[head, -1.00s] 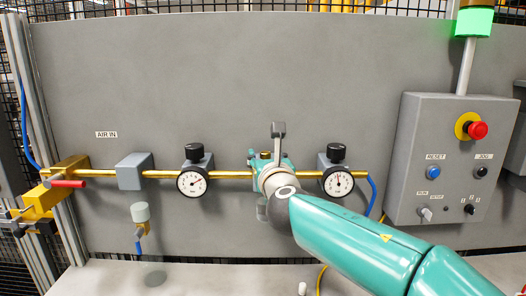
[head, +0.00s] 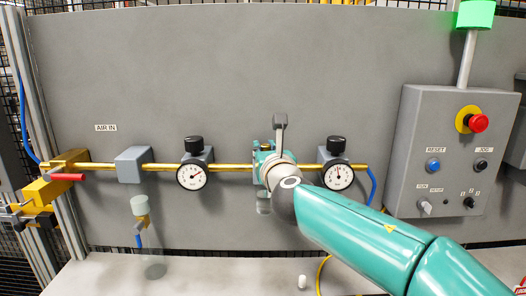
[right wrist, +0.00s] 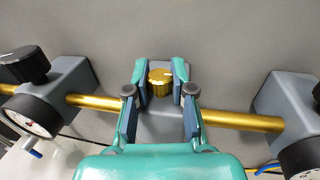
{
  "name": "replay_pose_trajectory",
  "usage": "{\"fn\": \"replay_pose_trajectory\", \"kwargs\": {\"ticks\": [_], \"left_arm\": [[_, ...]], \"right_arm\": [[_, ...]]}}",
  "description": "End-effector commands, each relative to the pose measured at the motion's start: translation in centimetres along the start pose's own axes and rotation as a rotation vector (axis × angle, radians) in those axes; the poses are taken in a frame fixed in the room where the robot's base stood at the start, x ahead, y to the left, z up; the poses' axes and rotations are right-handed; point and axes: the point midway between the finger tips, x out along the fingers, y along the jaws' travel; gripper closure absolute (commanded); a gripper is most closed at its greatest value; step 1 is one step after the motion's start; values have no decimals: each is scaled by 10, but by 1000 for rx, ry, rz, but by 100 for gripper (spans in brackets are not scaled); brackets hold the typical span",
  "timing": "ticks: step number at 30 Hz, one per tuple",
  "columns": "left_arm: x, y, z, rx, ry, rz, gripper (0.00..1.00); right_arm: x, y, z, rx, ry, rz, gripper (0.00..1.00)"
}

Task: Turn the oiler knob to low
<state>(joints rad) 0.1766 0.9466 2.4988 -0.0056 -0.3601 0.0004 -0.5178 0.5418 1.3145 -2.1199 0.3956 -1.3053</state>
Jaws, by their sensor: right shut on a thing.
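The oiler knob is a small ribbed brass-coloured knob (right wrist: 160,84) in the middle of the right wrist view. It carries a pale mark on its upper right. My right gripper (right wrist: 161,73) has its two teal and blue fingers on either side of the knob and is shut on it. In the head view the right gripper (head: 263,150) is at the pipe between the two gauges, mostly behind my wrist, and the knob is hidden there. The oiler's lower bowl (head: 264,208) shows below the wrist. My left gripper is not in view.
A brass pipe (head: 228,169) runs along the grey panel. Regulators with black knobs and gauges stand left (head: 192,176) and right (head: 339,176) of the oiler. A red-handled valve (head: 67,178) is far left, and a control box (head: 440,150) is at right. The panel above is clear.

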Motion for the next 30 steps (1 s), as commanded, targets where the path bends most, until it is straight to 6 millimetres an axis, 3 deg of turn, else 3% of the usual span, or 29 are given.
{"fn": "replay_pose_trajectory", "kwargs": {"ticks": [15, 30], "left_arm": [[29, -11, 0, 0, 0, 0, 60], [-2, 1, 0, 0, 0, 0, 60]], "right_arm": [[1, -3, -2, 1, -2, 344, 100], [2, -2, 3, 0, 3, 689, 100]]}}
